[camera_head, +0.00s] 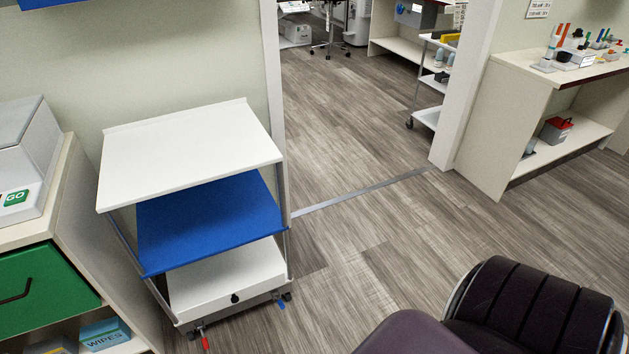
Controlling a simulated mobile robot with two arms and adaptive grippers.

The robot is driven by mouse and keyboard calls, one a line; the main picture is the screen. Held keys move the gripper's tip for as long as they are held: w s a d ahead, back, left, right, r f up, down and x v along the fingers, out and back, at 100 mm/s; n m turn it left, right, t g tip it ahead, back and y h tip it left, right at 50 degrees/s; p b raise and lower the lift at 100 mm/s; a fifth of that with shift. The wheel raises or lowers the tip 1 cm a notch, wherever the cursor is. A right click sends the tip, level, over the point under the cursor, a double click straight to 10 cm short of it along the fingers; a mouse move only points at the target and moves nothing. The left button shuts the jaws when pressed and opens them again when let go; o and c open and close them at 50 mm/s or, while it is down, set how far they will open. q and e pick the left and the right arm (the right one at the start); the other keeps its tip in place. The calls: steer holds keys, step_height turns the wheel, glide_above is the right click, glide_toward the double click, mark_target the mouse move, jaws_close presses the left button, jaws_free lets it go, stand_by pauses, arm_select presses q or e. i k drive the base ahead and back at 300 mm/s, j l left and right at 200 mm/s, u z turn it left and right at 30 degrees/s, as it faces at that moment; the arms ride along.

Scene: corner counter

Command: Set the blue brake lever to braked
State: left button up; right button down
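The small blue brake lever (281,304) is low at the right front foot of a shelf cart (190,150), by a dark caster. It sticks out toward the floor; its exact setting is too small to tell. A red lever (205,342) hangs at the cart's left front foot. The cart has a white top, a blue middle shelf (210,220) and a white lower drawer (225,282) with a black knob. Neither of my grippers is in view.
A counter with a green drawer (45,290) stands close on the cart's left. Open wood floor (350,250) lies right of the cart. A white workbench (520,120) stands at the right.

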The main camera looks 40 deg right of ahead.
mark_target(282, 305)
steer(key=z, duration=1)
